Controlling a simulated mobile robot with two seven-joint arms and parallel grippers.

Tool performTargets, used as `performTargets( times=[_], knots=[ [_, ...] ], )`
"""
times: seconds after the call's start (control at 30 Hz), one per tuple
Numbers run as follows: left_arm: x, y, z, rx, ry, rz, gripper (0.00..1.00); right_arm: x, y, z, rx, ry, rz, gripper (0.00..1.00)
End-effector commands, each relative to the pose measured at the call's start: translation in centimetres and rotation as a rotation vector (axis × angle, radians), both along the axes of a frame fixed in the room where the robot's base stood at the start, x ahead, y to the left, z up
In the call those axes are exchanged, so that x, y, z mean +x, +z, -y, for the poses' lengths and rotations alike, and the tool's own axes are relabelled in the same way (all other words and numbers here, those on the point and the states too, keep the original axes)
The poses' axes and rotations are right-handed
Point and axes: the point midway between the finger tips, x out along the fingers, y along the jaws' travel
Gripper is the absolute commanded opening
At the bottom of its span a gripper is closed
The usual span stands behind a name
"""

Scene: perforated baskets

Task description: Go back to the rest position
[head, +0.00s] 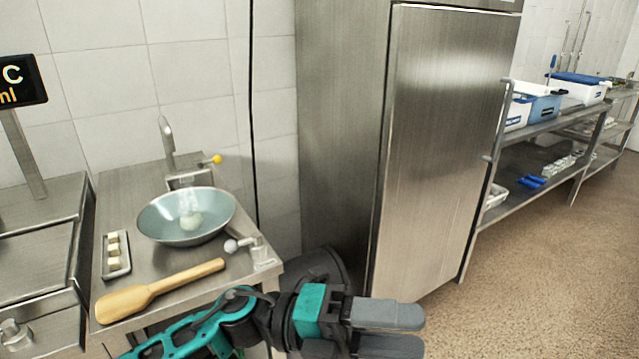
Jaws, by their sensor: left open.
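My left arm comes in from the bottom left, and my left gripper (400,330) is in front of the counter, low in the head view. Its dark grey fingers point right and look apart, with nothing seen between them. The lower finger is partly cut off by the frame's bottom edge. My right gripper is not in view.
A steel counter (125,215) holds a bowl (165,230), a wooden paddle (135,300) and a small tray (125,262) with pale cubes. A tall steel cabinet (440,140) stands beyond the gripper. Shelving (530,205) with bins stands right. The floor (530,300) there is clear.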

Motion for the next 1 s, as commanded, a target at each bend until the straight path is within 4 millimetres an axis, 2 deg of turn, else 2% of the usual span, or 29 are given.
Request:
performTargets(
  times=[0.13, 0.23, 0.37, 0.47, 0.57, 0.6, 0.7, 0.83, 0.9, 1.0],
  knots=[
    [3.4, 0.6, -1.5, -0.201, 0.264, -0.337, 0.52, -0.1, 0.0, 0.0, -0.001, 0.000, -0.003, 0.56],
    [6.0, -0.9, -3.9, -0.299, 0.447, -0.571, 0.52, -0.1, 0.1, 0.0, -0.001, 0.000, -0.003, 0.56],
    [8.5, -5.4, -8.5, -0.391, 0.692, -0.886, 0.52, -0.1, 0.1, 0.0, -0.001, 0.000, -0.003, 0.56],
    [8.8, -10.4, -12.6, -0.435, 0.882, -1.135, 0.52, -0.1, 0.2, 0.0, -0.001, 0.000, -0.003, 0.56],
    [7.3, -16.2, -16.8, -0.456, 1.070, -1.386, 0.52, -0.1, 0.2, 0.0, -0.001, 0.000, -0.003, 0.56],
    [6.3, -18.5, -18.4, -0.459, 1.139, -1.480, 0.52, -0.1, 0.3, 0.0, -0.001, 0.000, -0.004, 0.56],
    [3.1, -23.2, -21.8, -0.457, 1.286, -1.679, 0.52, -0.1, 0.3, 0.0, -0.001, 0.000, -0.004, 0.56],
    [-0.7, -27.2, -24.6, -0.441, 1.414, -1.858, 0.52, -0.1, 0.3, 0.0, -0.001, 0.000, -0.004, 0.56],
    [-2.1, -28.3, -25.4, -0.436, 1.455, -1.914, 0.52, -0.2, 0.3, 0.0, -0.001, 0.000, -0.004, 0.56],
    [-3.1, -29.1, -26.0, -0.431, 1.483, -1.955, 0.52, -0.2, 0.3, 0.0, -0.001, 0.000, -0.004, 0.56]
  ],
)
